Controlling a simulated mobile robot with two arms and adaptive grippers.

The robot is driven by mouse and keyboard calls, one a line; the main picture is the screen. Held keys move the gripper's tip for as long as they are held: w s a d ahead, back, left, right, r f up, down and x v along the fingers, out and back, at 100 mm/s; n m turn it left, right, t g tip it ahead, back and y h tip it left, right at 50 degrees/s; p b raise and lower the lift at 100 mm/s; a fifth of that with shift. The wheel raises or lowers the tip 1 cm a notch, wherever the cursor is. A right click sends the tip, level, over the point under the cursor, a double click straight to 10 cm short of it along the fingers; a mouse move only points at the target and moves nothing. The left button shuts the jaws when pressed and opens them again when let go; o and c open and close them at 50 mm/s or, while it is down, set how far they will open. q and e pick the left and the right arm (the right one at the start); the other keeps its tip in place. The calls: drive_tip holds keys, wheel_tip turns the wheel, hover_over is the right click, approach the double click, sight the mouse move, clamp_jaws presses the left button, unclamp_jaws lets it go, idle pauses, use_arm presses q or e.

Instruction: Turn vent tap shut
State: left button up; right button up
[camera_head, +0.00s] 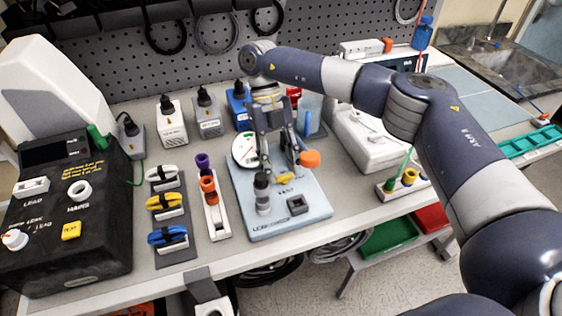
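A pale blue test board (315,207) lies on the bench in the middle. It carries a round white gauge (243,150), a dark upright cylinder (262,194), a small dark square block (297,205) and an orange round knob (310,159). A small yellow part shows near the board's middle. I cannot tell for sure which part is the vent tap. My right gripper (277,156) points down over the back half of the board, its fingers apart, left of the orange knob. Whether it touches anything is unclear. My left gripper is not in view.
A black tester box (65,225) stands at the left. A rack of coloured clamps (173,217) and a white strip with orange and purple pieces (214,208) lie left of the board. A white device (370,145) stands to the right. Small bottles and a pegboard are behind.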

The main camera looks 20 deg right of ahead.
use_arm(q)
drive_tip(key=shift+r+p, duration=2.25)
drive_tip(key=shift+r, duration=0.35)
use_arm(e)
drive_tip(key=w+r+t, duration=0.1)
drive_tip(key=w+r, duration=0.3)
drive_tip(key=r, duration=0.6)
drive_tip(key=shift+w+a+r, duration=0.2)
drive_tip(key=shift+a+r, duration=0.15)
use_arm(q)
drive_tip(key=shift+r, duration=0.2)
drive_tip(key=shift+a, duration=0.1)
use_arm(e)
drive_tip(key=v, duration=0.7)
drive_tip(key=shift+r, duration=0.2)
